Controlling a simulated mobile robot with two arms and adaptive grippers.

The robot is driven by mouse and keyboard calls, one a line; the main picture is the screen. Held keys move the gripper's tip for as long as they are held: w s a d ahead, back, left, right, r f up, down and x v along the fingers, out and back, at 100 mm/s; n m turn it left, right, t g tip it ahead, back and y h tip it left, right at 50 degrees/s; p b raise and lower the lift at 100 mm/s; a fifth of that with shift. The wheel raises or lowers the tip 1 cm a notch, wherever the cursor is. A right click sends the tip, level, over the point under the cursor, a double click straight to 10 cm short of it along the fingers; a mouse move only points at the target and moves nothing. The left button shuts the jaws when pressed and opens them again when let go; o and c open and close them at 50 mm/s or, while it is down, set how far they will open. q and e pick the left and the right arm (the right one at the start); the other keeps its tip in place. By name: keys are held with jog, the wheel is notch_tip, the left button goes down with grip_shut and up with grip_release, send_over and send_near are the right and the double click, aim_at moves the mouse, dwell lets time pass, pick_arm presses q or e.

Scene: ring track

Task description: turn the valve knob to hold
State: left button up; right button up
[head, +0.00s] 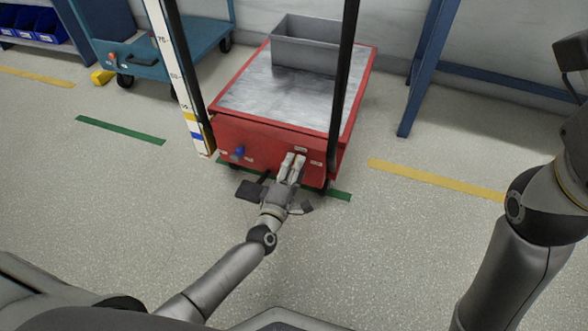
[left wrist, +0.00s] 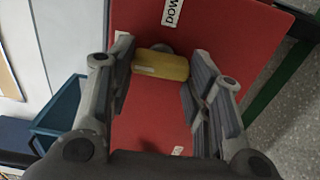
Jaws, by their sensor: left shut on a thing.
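The valve knob (left wrist: 160,66) is a small yellow bar on the red front face of the cart (head: 262,136). In the left wrist view it lies crosswise between the two fingers of my left gripper (left wrist: 163,75), which is shut on it. In the head view my left gripper (head: 293,162) reaches the right part of that front face and hides the knob. A white label (left wrist: 172,12) with black letters, partly cut off and starting "DOW", sits beyond the knob. My right arm shows at the right edge; its gripper is out of view.
A blue knob (head: 237,153) sticks out at the left of the cart front. A grey metal bin (head: 304,46) stands on the cart top. A teal cart (head: 165,48) is at the back left, a blue frame (head: 428,68) at the right. The near floor is clear.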

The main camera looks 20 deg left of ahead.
pick_arm(q)
jog(key=shift+f, duration=0.1)
jog(key=o, duration=1)
